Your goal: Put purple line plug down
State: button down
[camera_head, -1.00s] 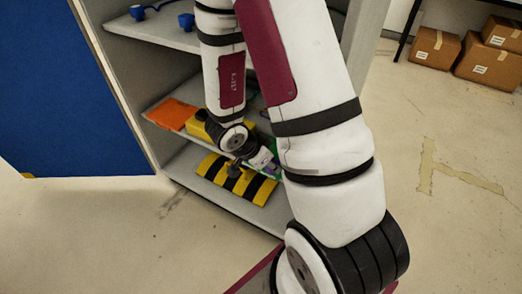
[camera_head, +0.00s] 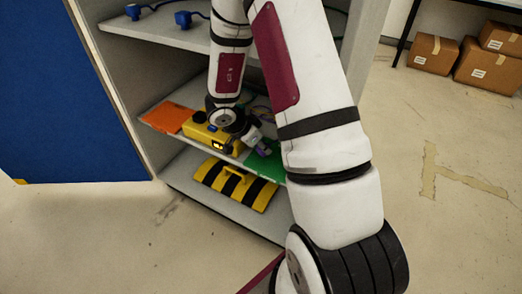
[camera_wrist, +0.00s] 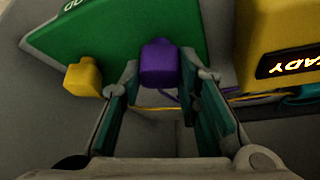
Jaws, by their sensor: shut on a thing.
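The purple line plug (camera_wrist: 159,63) sits between my gripper's fingertips (camera_wrist: 160,78) in the wrist view, and the gripper is shut on it. In the head view the plug (camera_head: 263,149) shows small at the end of my gripper (camera_head: 257,142), over or at the green pad (camera_head: 262,166) on the middle shelf. The green pad (camera_wrist: 125,30) with white lettering lies behind the plug in the wrist view. I cannot tell whether the plug touches the pad. A yellow plug (camera_wrist: 83,77) is at the pad's edge, left of the purple one.
A yellow box (camera_head: 204,134) with a lit display stands left of the green pad; the display reads partly "ADY" in the wrist view. An orange pad (camera_head: 167,117) lies further left. A black-and-yellow striped case (camera_head: 235,186) is on the lower shelf. Blue plugs (camera_head: 183,19) are on the top shelf.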

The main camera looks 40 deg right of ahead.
jog(key=shift+f, duration=0.35)
jog(key=c, duration=1.2)
grip_release()
